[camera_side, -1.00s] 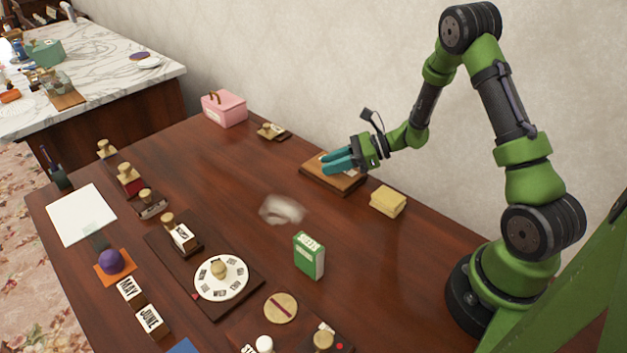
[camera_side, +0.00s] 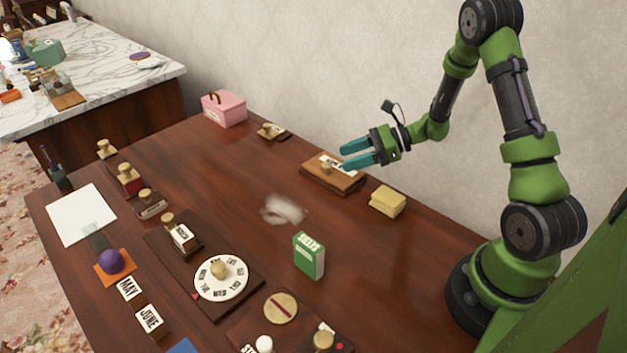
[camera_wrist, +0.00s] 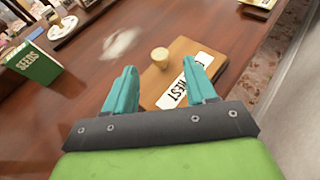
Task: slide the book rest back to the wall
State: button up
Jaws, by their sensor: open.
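The book rest (camera_side: 343,183) is a flat brown wooden board on the table near the wall, with a small pale knob and a white label. In the wrist view the board (camera_wrist: 182,47) shows the knob (camera_wrist: 160,57) and a label (camera_wrist: 178,92) partly reading "REST"; my fingers hide part of it. My gripper (camera_side: 345,157) has teal fingers over the wall side of the board, apparently above it. In the wrist view the fingers (camera_wrist: 160,66) are apart with nothing between them.
A yellow block (camera_side: 387,201) sits right of the board, and a small knobbed plate (camera_side: 272,132) and pink box (camera_side: 224,109) lie to its left. A green seeds box (camera_side: 309,256) stands in front. A pale blurred patch (camera_side: 284,210) shows on the table. The wall (camera_side: 300,60) runs behind.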

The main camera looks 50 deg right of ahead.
jog(key=v, duration=1.2)
jog(key=shift+f, duration=0.1)
jog(key=s+a+r+n+g+h, duration=0.25)
jog(key=s+a+n+g, duration=0.25)
jog(key=a+n+g, duration=0.35)
jog(key=s+a+r+n+t+h, duration=0.4)
jog(key=a+r+n+t+h, duration=0.1)
jog(key=a+r+n, duration=0.7)
jog(key=shift+s+r+n+t, duration=0.3)
jog(key=shift+n+t, duration=0.35)
jog(key=shift+n, duration=0.6)
